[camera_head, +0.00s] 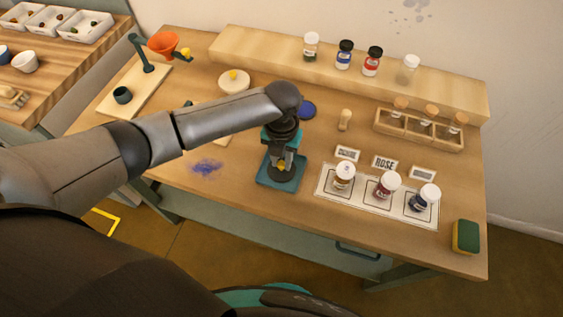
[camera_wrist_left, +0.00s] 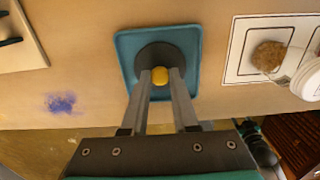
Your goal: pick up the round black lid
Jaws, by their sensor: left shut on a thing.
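The round black lid (camera_head: 287,176) is over the small blue tray (camera_head: 263,182), and its yellow knob (camera_head: 281,164) points up. My left gripper (camera_head: 282,163) reaches down from above, its two fingers shut on the knob. The left wrist view shows the dark disc of the lid (camera_wrist_left: 158,55) with the yellow knob (camera_wrist_left: 160,76) between the fingertips, over the blue tray (camera_wrist_left: 124,48). I cannot tell whether the lid touches the tray. My right gripper is not in view.
A white card (camera_head: 325,190) with several lidded jars lies right of the tray.

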